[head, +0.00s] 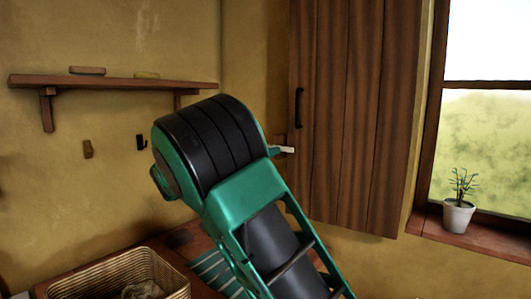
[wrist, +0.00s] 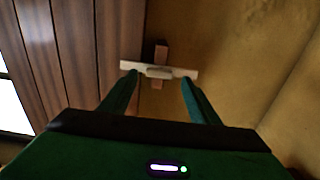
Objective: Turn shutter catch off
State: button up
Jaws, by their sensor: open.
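The shutter catch is a pale bar (wrist: 184,73) on a small brown wooden block (wrist: 161,50), fixed to the wall beside the shutter. In the wrist view the bar lies crosswise over the upright block. Part of the catch shows in the head view (head: 287,149), at the shutter's left edge. The brown plank shutter (head: 355,110) also fills the left of the wrist view (wrist: 60,45). My gripper (wrist: 159,77) is open, its two green fingers reaching toward the bar, one near each end. I cannot tell whether they touch it. My arm hides most of the gripper in the head view.
A black handle (head: 298,107) is on the shutter. A wall shelf (head: 120,83) and hooks are at the left. A wicker basket (head: 165,269) stands on the counter below. A potted plant (head: 458,216) stands on the windowsill at the right.

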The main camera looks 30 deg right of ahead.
jog(key=shift+x, duration=1.5)
grip_shut()
